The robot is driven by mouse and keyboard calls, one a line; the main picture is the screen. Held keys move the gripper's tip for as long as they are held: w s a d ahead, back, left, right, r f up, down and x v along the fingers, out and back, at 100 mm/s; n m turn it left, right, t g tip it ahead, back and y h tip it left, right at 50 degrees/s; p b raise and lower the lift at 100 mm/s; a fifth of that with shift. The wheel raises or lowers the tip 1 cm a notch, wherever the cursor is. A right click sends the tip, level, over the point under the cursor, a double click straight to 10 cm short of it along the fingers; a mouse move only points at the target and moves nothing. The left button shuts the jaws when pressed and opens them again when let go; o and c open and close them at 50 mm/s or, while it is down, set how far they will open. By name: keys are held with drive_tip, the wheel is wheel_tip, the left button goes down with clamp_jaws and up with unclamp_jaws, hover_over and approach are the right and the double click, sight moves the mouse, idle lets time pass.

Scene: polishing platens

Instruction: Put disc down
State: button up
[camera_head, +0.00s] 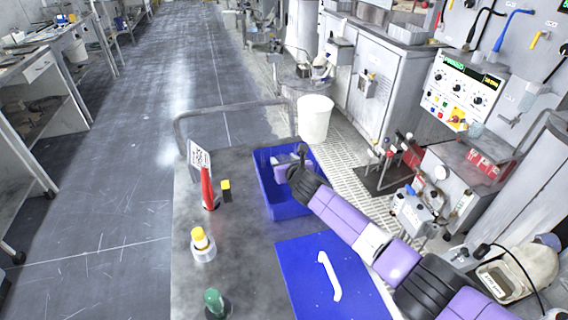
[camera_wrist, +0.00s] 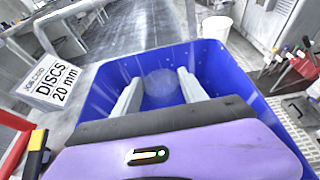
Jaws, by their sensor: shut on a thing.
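My gripper (camera_wrist: 160,78) is over the blue bin (camera_wrist: 235,75), its two pale fingers pointing down into it. The fingers are apart, shut on a faint, round, see-through disc (camera_wrist: 163,88) between their tips. The disc looks much like the blue behind it, and its height above the bin floor is hard to tell. In the head view the bin (camera_head: 262,190) stands on the grey bench top, with my gripper (camera_head: 284,172) over its inside. The disc cannot be made out there.
A job card (camera_wrist: 58,80) reading "DISCS 20 mm" stands left of the bin, by a red holder (camera_head: 208,188). A yellow-topped container (camera_head: 202,245), a green-topped one (camera_head: 214,303) and a blue panel with white handle (camera_head: 300,265) lie nearer. A white bucket (camera_head: 314,118) stands beyond.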

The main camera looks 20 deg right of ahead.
drive_tip(key=shift+f, duration=0.35)
drive_tip(key=shift+f+b, duration=0.3)
drive_tip(key=shift+f, duration=0.05)
drive_tip(key=o, duration=1.5)
drive_tip(key=shift+c, duration=0.2)
drive_tip(key=shift+r, duration=0.25)
drive_tip(key=p+v, duration=0.4)
drive_tip(key=v, duration=0.8)
drive_tip(key=shift+r, duration=0.35)
